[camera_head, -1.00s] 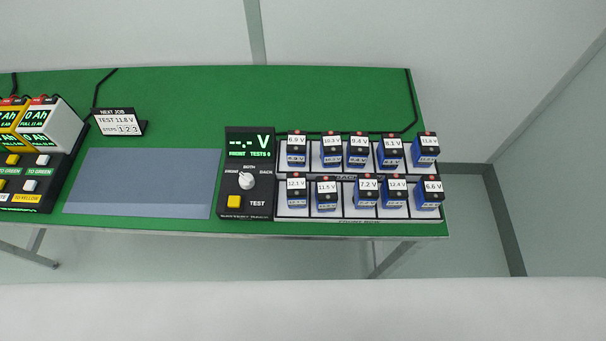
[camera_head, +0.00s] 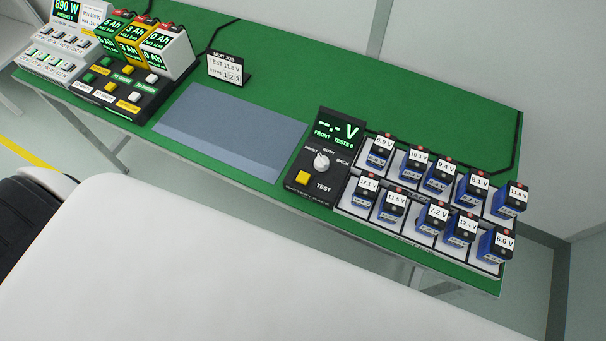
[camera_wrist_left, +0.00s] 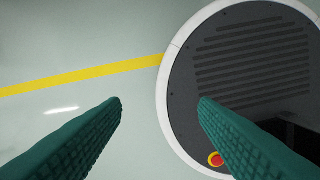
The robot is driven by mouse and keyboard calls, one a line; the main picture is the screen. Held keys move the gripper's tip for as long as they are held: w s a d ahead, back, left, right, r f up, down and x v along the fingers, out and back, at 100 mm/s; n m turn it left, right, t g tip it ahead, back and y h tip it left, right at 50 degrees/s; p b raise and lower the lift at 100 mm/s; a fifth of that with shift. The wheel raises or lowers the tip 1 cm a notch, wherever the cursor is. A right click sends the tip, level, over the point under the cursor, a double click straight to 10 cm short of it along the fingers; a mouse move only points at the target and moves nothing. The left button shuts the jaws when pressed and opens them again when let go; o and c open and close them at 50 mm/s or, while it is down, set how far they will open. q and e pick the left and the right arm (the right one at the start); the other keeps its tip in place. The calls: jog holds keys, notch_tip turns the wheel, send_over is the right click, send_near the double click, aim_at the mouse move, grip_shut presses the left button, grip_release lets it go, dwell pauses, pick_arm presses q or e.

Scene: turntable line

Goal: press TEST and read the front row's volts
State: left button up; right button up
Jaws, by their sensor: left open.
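The black tester (camera_head: 312,190) stands on the green bench. Its display (camera_head: 336,127) reads dashes with V, and below that FRONT and TESTS 0. A white selector knob (camera_head: 321,161) with FRONT, BOTH and BACK labels sits above the yellow TEST button (camera_head: 302,178). Right of it, a white rack (camera_head: 352,208) holds two rows of blue and black batteries. Front-row labels read 12.1, 11.5, 7.2, 12.4 and 6.6 V, such as the battery at the near right (camera_head: 495,245). My left gripper (camera_wrist_left: 160,100) is open and empty over the floor, away from the bench. My right gripper is out of view.
A NEXT JOB card (camera_head: 228,70) reads TEST 11.8 V. A grey mat (camera_head: 230,125) lies bare left of the tester. A charger station (camera_head: 128,92) and a grey 890 W unit (camera_head: 62,60) stand at the far left. A round dark base with a red button shows in the wrist view.

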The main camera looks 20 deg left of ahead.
pick_arm(q)
grip_shut()
dwell(1.5)
